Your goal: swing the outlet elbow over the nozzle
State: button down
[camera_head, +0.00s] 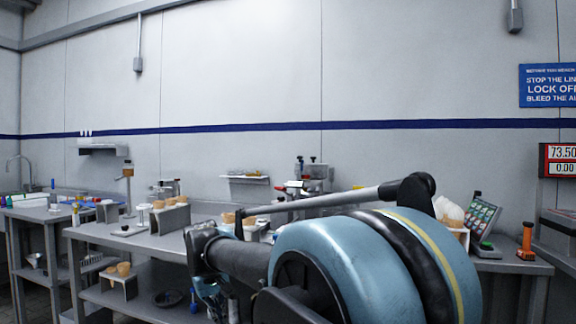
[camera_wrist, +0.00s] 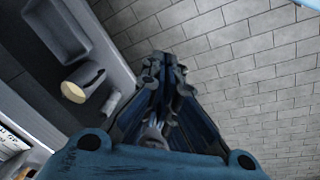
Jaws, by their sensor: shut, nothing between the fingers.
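My gripper (camera_wrist: 168,70) is shut and empty in the wrist view. Its dark blue fingers meet over the tiled floor, beside the edge of a grey bench. In the head view part of the gripper (camera_head: 210,291) shows low, in front of the workbench (camera_head: 95,232), partly cut off by the bottom edge. I cannot make out the outlet elbow or the nozzle for certain in either view. A small red and black device (camera_head: 310,172) stands at the back of the bench, and my arm hides part of the bench before it.
Cream-topped cones sit in a stand (camera_head: 170,217) on the bench, with more on the lower shelf (camera_head: 122,275). An orange bottle (camera_head: 526,241) and a keypad device (camera_head: 483,219) stand at the right. In the wrist view, open tiled floor (camera_wrist: 260,70) lies right of the fingers.

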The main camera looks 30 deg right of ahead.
jog(key=w+d+r+m+g+h, duration=0.15)
jog(key=w+d+r+h, duration=0.35)
jog(key=w+d+r, duration=0.75)
jog(key=w+d+r+m+g+h, duration=0.1)
jog(key=w+d+r+g+h, duration=0.35)
jog(key=w+r, duration=0.8)
jog(key=w+d+r+m+h, duration=0.1)
jog(key=w+d+r+h, duration=0.4)
jog(key=w+d+r, duration=0.85)
jog(key=shift+s+d+r, duration=0.4)
jog(key=shift+s+d, duration=1.25)
jog(key=shift+s, duration=0.05)
jog(key=shift+s+d+r, duration=0.4)
jog(key=shift+s+d, duration=1.25)
jog(key=shift+s, duration=0.05)
jog(key=shift+s+d+r, duration=0.4)
jog(key=shift+s+d, duration=1.25)
jog(key=shift+s, duration=0.05)
jog(key=shift+a+h, duration=0.1)
jog(key=shift+h, duration=0.15)
